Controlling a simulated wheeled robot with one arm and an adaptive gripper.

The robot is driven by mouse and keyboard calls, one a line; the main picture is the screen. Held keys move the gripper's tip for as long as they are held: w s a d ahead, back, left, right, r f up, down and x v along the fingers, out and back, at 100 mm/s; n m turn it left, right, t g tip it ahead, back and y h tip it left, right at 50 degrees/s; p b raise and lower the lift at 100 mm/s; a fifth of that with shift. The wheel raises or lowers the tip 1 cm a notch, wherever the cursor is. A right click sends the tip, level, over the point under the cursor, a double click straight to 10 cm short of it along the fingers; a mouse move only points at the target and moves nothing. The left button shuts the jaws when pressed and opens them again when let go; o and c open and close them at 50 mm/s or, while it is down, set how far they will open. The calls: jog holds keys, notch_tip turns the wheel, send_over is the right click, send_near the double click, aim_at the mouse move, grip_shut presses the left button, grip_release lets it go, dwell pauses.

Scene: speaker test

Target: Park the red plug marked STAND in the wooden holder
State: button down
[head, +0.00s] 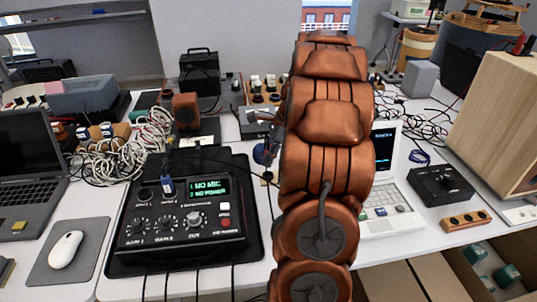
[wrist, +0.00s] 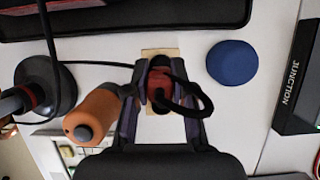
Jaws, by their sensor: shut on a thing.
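In the wrist view my gripper (wrist: 161,108) is shut on a red plug (wrist: 159,82) with a black cable looping off to its right. No marking on the plug is readable from here. The plug is over a small beige plate (wrist: 161,53) on the white table; I cannot tell whether it touches it. In the head view a wooden holder (head: 467,220) with dark holes lies on the table at the right, in front of a black box. My arm hides the gripper and plug in the head view. The holder is not seen in the wrist view.
A black box marked JUNCTION (wrist: 298,90) is at the right of the wrist view, with a blue round thing (wrist: 232,62) nearer. In the head view, a mixer (head: 183,215) reads NO MIC, NO POWER.

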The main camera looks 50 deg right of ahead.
jog(key=shift+f+b, duration=0.9)
jog(key=shift+f, duration=1.15)
jog(key=shift+p, duration=0.7)
jog(key=shift+f, duration=0.25)
jog(key=c, duration=0.9)
grip_release()
jog(key=v, duration=1.2)
